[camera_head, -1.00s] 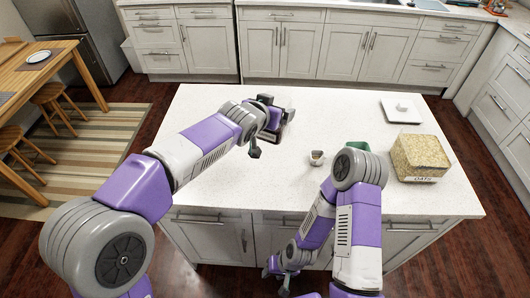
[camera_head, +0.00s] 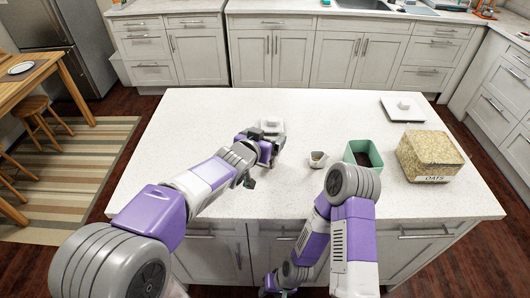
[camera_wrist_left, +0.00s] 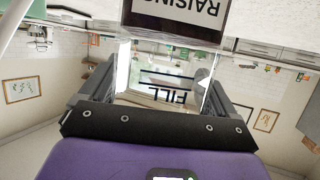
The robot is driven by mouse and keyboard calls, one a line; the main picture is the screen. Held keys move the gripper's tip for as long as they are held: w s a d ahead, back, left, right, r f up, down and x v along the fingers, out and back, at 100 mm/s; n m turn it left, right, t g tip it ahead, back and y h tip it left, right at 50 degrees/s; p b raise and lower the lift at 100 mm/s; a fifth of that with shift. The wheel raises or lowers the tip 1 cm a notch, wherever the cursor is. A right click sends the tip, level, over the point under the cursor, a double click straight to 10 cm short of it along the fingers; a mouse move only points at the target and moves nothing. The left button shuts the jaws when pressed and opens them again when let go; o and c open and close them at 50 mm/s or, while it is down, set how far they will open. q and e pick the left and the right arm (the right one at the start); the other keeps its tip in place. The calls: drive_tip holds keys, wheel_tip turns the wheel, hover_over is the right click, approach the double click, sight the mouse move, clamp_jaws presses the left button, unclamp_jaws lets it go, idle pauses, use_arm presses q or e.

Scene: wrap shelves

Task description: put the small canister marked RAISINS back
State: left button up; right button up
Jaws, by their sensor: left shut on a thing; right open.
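The RAISINS canister (camera_wrist_left: 176,17) fills the top middle of the left wrist view, its white label upside down on a dark body. A clear section marked FILL (camera_wrist_left: 160,92) sits between my left gripper's fingers and appears to be part of it. My left gripper (camera_head: 270,148) is shut on it above the island counter. In the head view the gripper hides most of the canister. I cannot tell whether it touches the counter. My right gripper (camera_head: 277,287) is open and low at the island's front, partly hidden by my arm.
A small white square piece with a knob (camera_head: 272,126) shows just behind the left gripper. A small cup (camera_head: 318,159), a green open container (camera_head: 362,150), the OATS canister (camera_head: 430,155) and a white lid (camera_head: 403,108) stand rightward. The counter's left (camera_head: 190,130) is clear.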

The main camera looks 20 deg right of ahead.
use_arm(q)
wheel_tip(320, 180, down, 4)
drive_tip(key=shift+r+b, duration=0.1)
drive_tip(key=shift+b, duration=0.5)
drive_tip(key=shift+r, duration=0.1)
drive_tip(key=shift+f, duration=0.2)
drive_tip(key=o, duration=1)
drive_tip(key=shift+o, duration=0.2)
